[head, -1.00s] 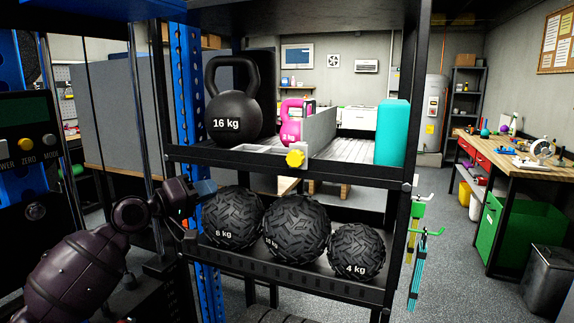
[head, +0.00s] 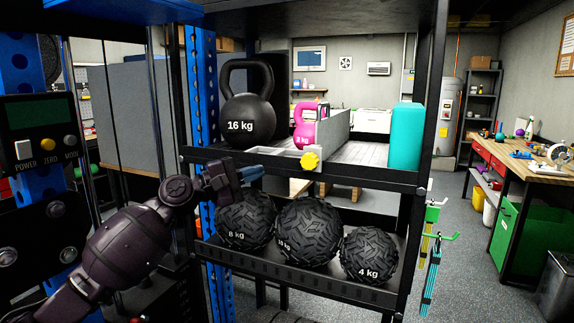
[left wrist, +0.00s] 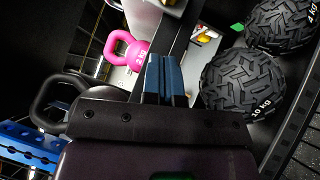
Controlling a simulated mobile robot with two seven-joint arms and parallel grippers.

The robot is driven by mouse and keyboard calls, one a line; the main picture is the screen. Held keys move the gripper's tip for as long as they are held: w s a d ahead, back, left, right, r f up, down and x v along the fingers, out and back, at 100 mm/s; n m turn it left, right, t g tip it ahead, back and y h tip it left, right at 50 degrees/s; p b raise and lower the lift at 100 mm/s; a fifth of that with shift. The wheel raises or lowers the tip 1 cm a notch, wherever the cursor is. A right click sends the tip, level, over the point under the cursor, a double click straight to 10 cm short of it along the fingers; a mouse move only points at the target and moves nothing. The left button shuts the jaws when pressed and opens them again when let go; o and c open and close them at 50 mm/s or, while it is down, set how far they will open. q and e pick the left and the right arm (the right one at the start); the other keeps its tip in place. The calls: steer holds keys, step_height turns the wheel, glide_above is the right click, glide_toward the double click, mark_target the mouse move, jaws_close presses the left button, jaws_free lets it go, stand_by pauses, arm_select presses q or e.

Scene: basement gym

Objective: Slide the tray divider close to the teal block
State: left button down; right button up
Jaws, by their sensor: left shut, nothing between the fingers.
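The grey tray divider (head: 334,128) stands upright on the upper shelf, with a yellow knob (head: 310,160) at its front end. The teal block (head: 405,137) stands upright at the shelf's right end, with a clear gap between it and the divider. My left gripper (head: 254,172) is shut and empty, at the shelf's front edge, left of the knob and apart from it. Its blue fingers also show shut in the left wrist view (left wrist: 165,78). My right gripper is in neither view.
A black 16 kg kettlebell (head: 247,108) and a pink kettlebell (head: 304,130) stand left of the divider. Several black textured balls, including the 4 kg one (head: 369,255), sit on the shelf below. A blue perforated upright (head: 203,120) is close to my left arm.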

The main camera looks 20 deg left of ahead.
mark_target(301, 160)
arm_select(q)
steer(key=x, duration=0.4)
steer(key=shift+w+d+r, duration=0.15)
steer(key=shift+d, duration=0.15)
steer(key=shift+d+r+p, duration=0.2)
steer(key=shift+d+p, duration=0.05)
steer(key=shift+d, duration=0.25)
steer(key=shift+d+r+p, duration=0.2)
steer(key=shift+d+p, duration=0.05)
steer(key=shift+d, duration=0.3)
steer(key=shift+s+d, duration=0.2)
steer(key=shift+d, duration=0.45)
steer(key=shift+d+r+p, duration=0.1)
steer(key=shift+d+p, duration=0.25)
steer(key=shift+p, duration=0.1)
steer(key=d+p, duration=0.2)
steer(key=d, duration=0.2)
steer(key=d+p, duration=0.3)
steer(key=d, duration=0.1)
steer(key=d+p, duration=0.2)
steer(key=d, duration=0.3)
steer(key=shift+s+d+p, duration=0.15)
steer(key=shift+s+p, duration=0.1)
steer(key=shift+p, duration=0.05)
steer(key=shift+d, duration=0.55)
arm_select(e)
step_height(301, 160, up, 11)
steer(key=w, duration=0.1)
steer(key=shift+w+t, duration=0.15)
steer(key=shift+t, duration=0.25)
